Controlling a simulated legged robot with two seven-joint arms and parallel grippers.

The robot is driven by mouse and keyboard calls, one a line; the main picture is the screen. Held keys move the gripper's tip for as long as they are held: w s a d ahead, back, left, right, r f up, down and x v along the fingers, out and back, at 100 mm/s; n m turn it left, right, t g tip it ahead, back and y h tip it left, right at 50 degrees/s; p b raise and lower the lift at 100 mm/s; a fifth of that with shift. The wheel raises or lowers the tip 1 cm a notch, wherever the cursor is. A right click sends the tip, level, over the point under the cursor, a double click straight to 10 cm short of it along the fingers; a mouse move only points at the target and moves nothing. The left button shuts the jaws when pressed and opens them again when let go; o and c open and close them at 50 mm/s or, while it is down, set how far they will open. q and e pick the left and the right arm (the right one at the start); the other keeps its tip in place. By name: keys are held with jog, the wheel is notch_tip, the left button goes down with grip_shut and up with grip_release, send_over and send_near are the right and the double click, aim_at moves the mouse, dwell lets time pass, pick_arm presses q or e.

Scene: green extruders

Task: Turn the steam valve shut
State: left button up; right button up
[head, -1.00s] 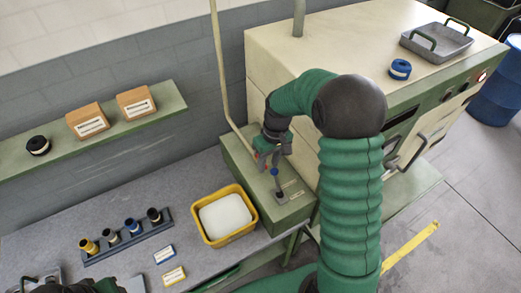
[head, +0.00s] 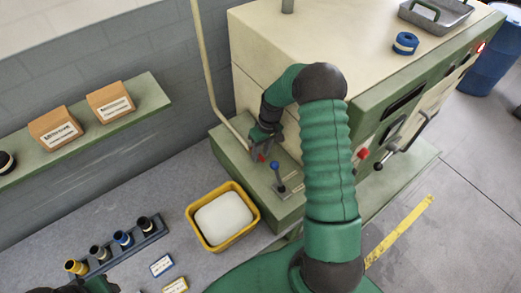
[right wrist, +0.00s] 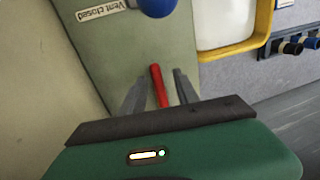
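A red valve handle (head: 261,158) stands on the green box beside the oven-like machine. It also shows in the right wrist view (right wrist: 159,86) as a slim red bar. My right gripper (head: 268,145) is at the handle from above; in the right wrist view its two fingers (right wrist: 160,97) are apart, one on each side of the red bar, with gaps showing. A blue-knobbed lever (head: 274,167) stands close by, with its knob (right wrist: 157,5) near a "Vent closed" label (right wrist: 102,11). Only a bit of my left arm shows at the bottom left edge; its fingers are not clear.
A yellow tub (head: 222,215) with white contents sits left of the green box (head: 235,158). A cream pipe (head: 205,75) rises behind the box. The cream machine (head: 300,45) stands right of it, with a red knob (head: 363,153) on its front. A spool rack (head: 120,248) lies on the bench.

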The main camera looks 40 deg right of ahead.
jog(key=shift+w+f, duration=0.35)
jog(key=shift+f, duration=0.05)
jog(key=shift+w+d+f, duration=0.25)
jog(key=shift+w+d, duration=0.05)
jog(key=shift+d, duration=0.1)
jog(key=shift+s+d+r, duration=0.1)
jog(key=shift+s, duration=0.2)
jog(key=c, duration=0.4)
jog(key=shift+s+r, duration=0.1)
jog(key=shift+s, duration=0.05)
jog(key=shift+c, duration=1.2)
jog(key=shift+a, duration=0.25)
grip_shut()
jog(key=shift+a, duration=0.15)
